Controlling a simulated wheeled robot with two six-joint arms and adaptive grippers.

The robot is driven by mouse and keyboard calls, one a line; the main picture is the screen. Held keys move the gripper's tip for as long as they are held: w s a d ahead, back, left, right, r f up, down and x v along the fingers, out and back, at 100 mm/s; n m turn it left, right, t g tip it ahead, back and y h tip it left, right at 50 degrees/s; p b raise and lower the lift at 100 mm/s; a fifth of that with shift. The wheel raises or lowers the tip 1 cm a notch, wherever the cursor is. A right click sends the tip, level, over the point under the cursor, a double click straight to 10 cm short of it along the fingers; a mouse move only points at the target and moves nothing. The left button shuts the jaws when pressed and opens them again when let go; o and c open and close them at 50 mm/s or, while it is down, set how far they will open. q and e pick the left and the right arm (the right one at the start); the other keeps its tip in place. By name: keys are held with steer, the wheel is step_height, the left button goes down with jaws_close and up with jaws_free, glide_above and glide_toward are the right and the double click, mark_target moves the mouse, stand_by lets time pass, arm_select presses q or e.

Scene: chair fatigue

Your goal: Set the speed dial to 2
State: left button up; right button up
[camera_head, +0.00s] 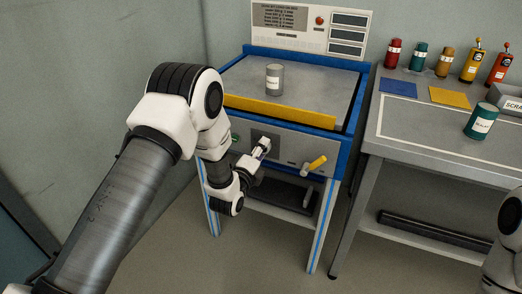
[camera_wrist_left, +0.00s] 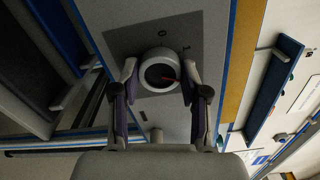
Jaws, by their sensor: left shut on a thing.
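The speed dial (camera_wrist_left: 159,72) is a round knob with a pale rim, a dark face and a red pointer line, set on a dark grey plate. In the left wrist view the red line runs toward the right of the face. My left gripper (camera_wrist_left: 160,80) is shut on the dial, with one finger on each side. In the head view my left gripper (camera_head: 262,149) is at the front panel and mostly covers the dial. My right gripper is out of view.
A yellow handle (camera_head: 315,164) sticks out of the panel right of my left gripper. A grey can (camera_head: 274,80) stands on the blue-framed machine (camera_head: 358,98), behind a yellow bar (camera_head: 280,111). A side table (camera_head: 420,130) with bottles and a green can (camera_head: 481,122) stands right.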

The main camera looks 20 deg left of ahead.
arm_select(q)
steer(key=o, duration=1.1)
steer(key=shift+o, duration=0.2)
steer(key=s, duration=1.2)
steer(key=shift+a, duration=0.15)
